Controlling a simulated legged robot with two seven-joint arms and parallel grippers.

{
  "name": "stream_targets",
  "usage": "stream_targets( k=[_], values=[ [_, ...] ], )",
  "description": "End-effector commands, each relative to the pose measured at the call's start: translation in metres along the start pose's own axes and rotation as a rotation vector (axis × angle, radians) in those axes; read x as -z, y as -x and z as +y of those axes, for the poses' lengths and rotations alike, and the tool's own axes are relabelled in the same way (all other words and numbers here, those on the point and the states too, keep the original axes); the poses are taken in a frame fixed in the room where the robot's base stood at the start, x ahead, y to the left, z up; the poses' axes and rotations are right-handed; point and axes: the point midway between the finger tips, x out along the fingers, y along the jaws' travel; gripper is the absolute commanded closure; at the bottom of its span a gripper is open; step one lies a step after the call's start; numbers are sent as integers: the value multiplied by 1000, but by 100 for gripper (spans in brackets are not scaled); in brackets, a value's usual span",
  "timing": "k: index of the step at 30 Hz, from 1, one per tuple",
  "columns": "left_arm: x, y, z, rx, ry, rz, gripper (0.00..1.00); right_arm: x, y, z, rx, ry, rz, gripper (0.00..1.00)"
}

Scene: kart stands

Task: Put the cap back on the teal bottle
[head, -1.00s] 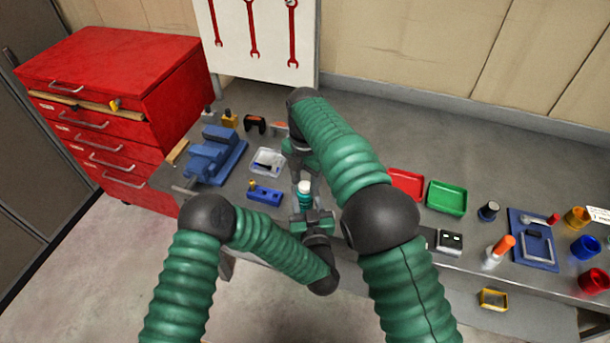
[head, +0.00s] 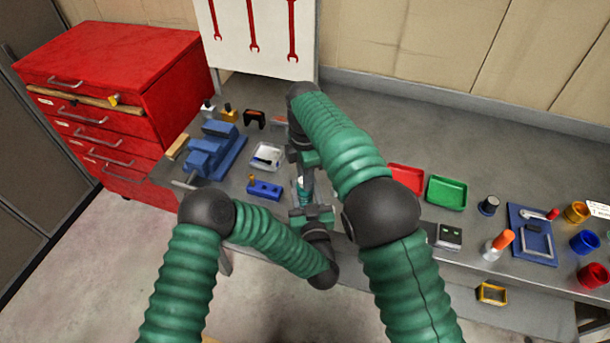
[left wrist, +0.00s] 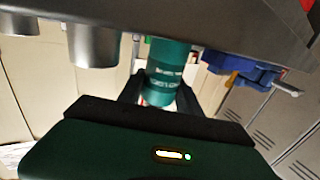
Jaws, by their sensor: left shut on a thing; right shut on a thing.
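The teal bottle (head: 306,196) stands upright near the bench's front edge. My left gripper (head: 308,211) is shut on it from the front. In the left wrist view the picture is upside down and the bottle (left wrist: 168,72) shows between two dark fingers. My right gripper (head: 304,172) is shut right above the bottle and hides most of its upper end. A small white patch (head: 301,181) at the bottle's top, at my right fingers, looks like the cap. I cannot tell whether it is seated on the neck.
A blue vise (head: 212,152), a clear tray (head: 266,157) and a blue block (head: 264,190) lie left of the bottle. Red (head: 406,179) and green (head: 447,192) trays lie right, beyond my right arm. A red tool cabinet (head: 100,80) stands at the left.

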Motion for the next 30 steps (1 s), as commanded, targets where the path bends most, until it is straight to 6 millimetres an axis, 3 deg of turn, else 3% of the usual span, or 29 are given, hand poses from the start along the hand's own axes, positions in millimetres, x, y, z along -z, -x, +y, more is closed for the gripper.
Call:
stream_targets(
  k=[24, 28, 30],
  values=[
    [0, 2, 2, -7, 1, -2, 100, 1, -1, 4, -4, -2727, 14, 100],
    [0, 2, 3, -7, 1, -2, 100, 0, -1, 4, -2, -3038, 16, 100],
    [0, 2, 3, -7, 1, -2, 100, 0, 0, 4, -2, -3058, 16, 100]
  ],
)
